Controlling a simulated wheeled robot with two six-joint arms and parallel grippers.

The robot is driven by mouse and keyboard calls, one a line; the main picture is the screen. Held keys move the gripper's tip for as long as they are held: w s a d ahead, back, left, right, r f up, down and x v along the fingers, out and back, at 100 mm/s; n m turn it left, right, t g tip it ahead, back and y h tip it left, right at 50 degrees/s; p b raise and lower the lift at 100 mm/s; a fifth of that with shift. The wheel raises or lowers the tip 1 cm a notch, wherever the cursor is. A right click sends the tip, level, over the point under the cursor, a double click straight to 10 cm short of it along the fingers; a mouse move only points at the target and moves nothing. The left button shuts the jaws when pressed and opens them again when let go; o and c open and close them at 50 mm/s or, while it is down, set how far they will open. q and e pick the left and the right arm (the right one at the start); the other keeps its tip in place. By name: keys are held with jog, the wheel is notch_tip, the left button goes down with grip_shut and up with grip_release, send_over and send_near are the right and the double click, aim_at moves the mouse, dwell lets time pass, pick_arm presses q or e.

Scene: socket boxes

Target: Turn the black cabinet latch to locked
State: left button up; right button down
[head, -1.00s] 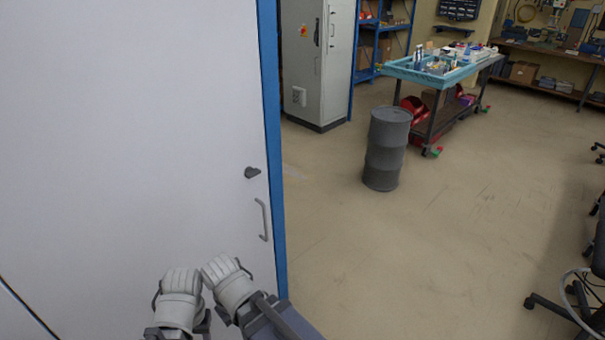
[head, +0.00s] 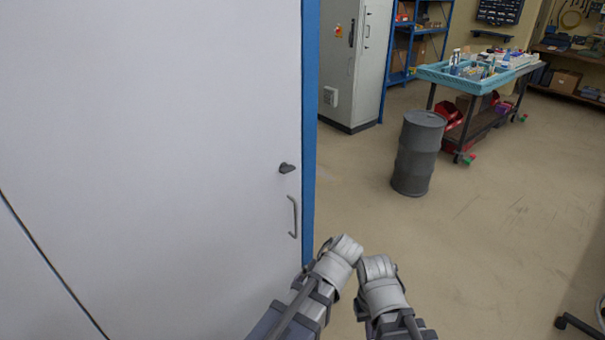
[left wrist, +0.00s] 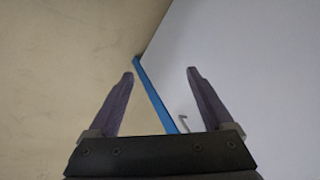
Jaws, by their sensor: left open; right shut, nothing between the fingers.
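The black latch (head: 287,168) is a small dark knob on the white cabinet door (head: 180,130), near its right edge and above a grey bar handle (head: 294,216). Its lever looks roughly sideways. My left gripper (head: 338,258) is low in the head view, right of the handle and below the latch, apart from it. Its fingers are open and empty in the left wrist view (left wrist: 160,73), with the blue cabinet edge and the handle (left wrist: 183,122) beyond. My right gripper (head: 378,278) is beside it, shut and empty; its fingertips are hard to make out.
A blue frame edge (head: 309,110) borders the door. A grey drum (head: 418,152) stands on the floor at right, before a cart with a teal tray (head: 432,73). A grey locker (head: 350,60) stands behind. The floor between is open.

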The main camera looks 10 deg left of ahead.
pick_arm(q)
jog(key=shift+o, duration=0.6)
jog(key=w+a+r+n+t+y, duration=0.1)
jog(key=w+a+n+y, duration=0.1)
jog(key=w, duration=0.4)
jog(key=shift+w+a+r+t+b, duration=0.2)
jog(key=shift+w+a+t+b, duration=0.1)
jog(key=shift+a+b, duration=0.05)
jog(key=n+t+y+b, duration=0.2)
jog(key=n+t+y, duration=0.6)
send_near(290, 170)
jog(key=x, duration=0.2)
jog(key=shift+x, duration=3.75)
jog(key=c, duration=1.4)
